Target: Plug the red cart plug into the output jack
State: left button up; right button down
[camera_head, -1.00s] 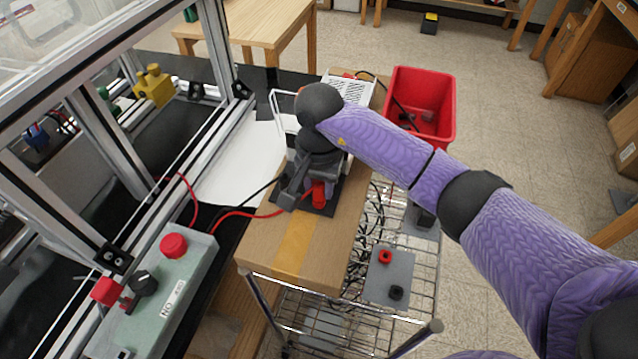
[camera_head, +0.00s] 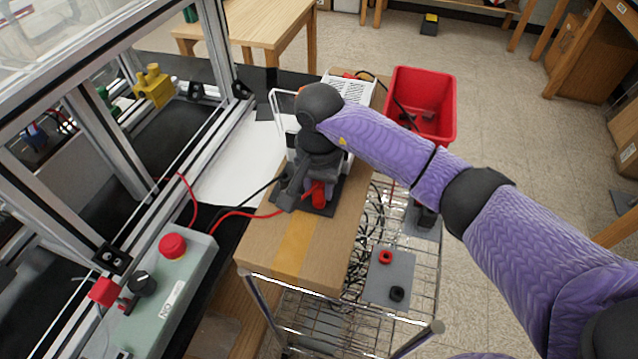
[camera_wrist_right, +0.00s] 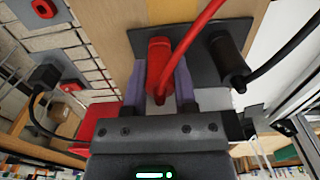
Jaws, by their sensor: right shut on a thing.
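My right gripper (camera_wrist_right: 160,88) is shut on the red plug (camera_wrist_right: 158,62), with one finger on each side of it. The plug shows low under my wrist in the head view (camera_head: 319,194), at the dark plate on the cardboard box. I cannot tell whether it still touches the plate. Its red cable (camera_head: 236,212) runs left to the bench. A black plug (camera_wrist_right: 228,55) with a black cable stands beside it on the plate. A red jack (camera_head: 386,257) and a black jack (camera_head: 396,293) sit on a grey plate on the wire cart. No label shows which is the output. My left gripper is out of view.
The cardboard box (camera_head: 262,245) lies on top of the wire cart (camera_head: 345,328). An aluminium frame (camera_head: 165,185) and a control box with a red button (camera_head: 173,246) stand to the left. A red bin (camera_head: 437,92) is behind. Loose cables hang between box and jack plate.

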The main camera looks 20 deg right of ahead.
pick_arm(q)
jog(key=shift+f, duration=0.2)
pick_arm(e)
jog(key=shift+f, duration=0.2)
jog(key=shift+c, duration=1.7)
grip_release()
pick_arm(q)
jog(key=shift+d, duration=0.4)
pick_arm(e)
notch_tip(320, 180, up, 9)
jog(key=shift+f+p, duration=0.1)
jog(key=shift+p, duration=0.2)
jog(key=shift+r, duration=0.55)
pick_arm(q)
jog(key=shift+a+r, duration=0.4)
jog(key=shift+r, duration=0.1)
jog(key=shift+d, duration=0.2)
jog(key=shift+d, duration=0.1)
